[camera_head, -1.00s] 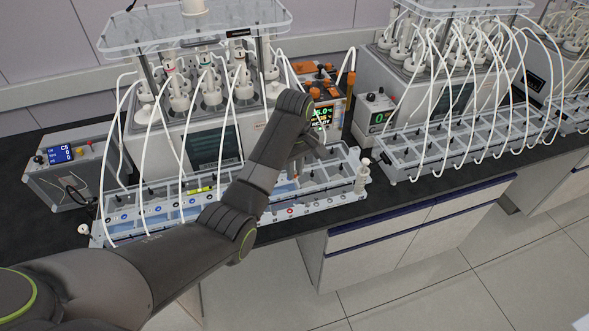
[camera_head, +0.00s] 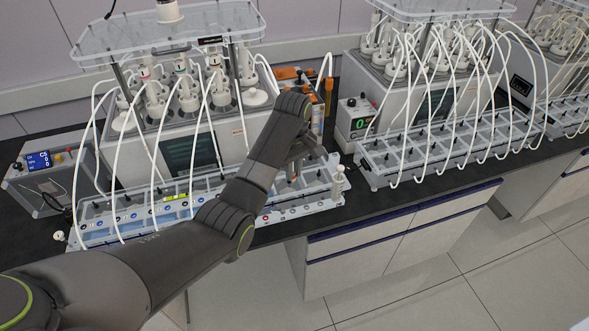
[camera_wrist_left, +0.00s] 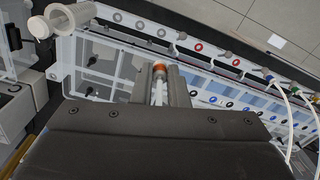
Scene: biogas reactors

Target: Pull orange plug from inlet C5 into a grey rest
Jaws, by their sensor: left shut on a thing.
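My left gripper (camera_head: 300,168) is above the right part of the near clear rack (camera_head: 150,228) in the head view, its fingertips mostly hidden by my arm. In the left wrist view, my left gripper (camera_wrist_left: 161,82) is shut on the orange plug (camera_wrist_left: 159,71), with a pale shaft between the fingers. Grey round pieces, likely rests, sit along the rack's front rail, one of them a grey rest (camera_wrist_left: 225,56). I cannot tell which inlet is C5, or whether the plug touches the rack. My right gripper is not in view.
A white post (camera_head: 338,185) stands at the rack's right end. White tubes (camera_head: 152,185) arch into the rack's left part. A control box (camera_head: 40,165) shows C5 at left. A second rack (camera_head: 450,150) stands to the right. Floor is clear in front.

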